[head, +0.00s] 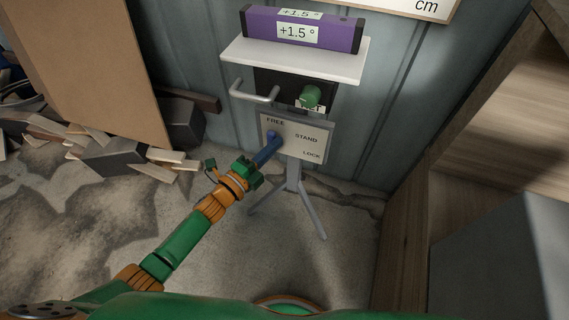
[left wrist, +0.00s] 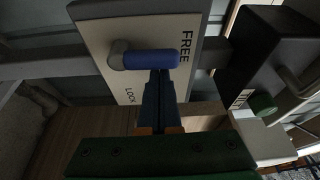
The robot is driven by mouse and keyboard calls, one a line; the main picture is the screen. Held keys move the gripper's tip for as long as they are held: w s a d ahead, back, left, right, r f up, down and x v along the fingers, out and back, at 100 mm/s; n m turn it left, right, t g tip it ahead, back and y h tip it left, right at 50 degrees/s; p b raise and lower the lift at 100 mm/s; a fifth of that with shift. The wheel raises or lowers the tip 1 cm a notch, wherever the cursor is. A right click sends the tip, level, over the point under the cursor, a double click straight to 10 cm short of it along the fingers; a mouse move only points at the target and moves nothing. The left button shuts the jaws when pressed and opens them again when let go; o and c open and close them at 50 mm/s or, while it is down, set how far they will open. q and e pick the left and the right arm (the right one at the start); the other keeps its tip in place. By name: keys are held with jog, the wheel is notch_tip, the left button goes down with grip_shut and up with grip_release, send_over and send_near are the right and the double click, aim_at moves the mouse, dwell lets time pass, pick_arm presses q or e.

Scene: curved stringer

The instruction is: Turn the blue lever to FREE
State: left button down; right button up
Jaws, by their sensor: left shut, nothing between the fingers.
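The blue lever (head: 272,136) is on a pale panel (head: 315,140) marked FREE, STAND and LOCK, on a stand. In the left wrist view the lever's blue handle (left wrist: 160,59) runs from a grey pivot toward the FREE lettering, its free end beside that word. The handle stands out from the panel, so its exact setting is hard to tell. My left gripper (head: 266,151) is shut and empty. Its dark fingertips (left wrist: 159,74) are right at the handle's side; I cannot tell whether they touch. My right gripper is not in view.
Above the panel are a green knob (head: 311,95), a grey bar handle (head: 254,92) and a white shelf (head: 292,61) bearing a purple level (head: 330,32). Wood scraps (head: 105,145) lie at the left. Timber (head: 405,235) stands at the right. The floor before the stand is clear.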

pick_arm(q)
jog(key=shift+s, duration=0.1)
jog(key=p+v, duration=0.1)
jog(key=v, duration=0.6)
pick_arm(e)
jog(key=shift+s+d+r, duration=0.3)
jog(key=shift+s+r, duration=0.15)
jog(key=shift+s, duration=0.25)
